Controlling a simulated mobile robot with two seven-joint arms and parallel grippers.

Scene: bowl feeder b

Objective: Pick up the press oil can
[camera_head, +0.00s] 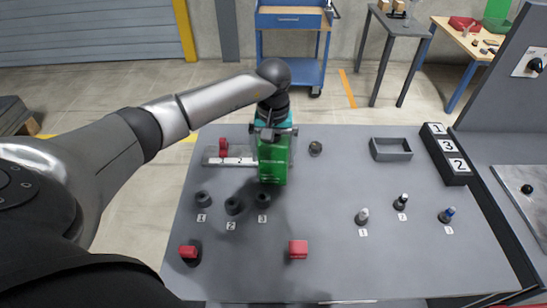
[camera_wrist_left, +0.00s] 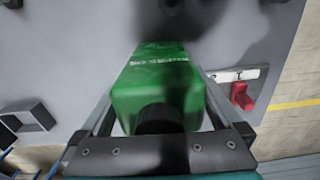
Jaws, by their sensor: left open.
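The green press oil can (camera_head: 273,165) stands on the grey table near its back edge, left of the middle. My left gripper (camera_head: 274,138) is open over the can, coming from the back. In the left wrist view the can (camera_wrist_left: 163,90) shows between the two fingers, its black cap (camera_wrist_left: 160,118) closest to the palm. One finger lies on each side of it; whether either touches the can cannot be told. The gripper hides the can's top in the head view. My right gripper is not in view.
A low plate with a red block (camera_head: 223,147) lies just left of the can. A dark round knob (camera_head: 315,148) is to its right. A grey open box (camera_head: 391,150) is further right. The table's middle is clear.

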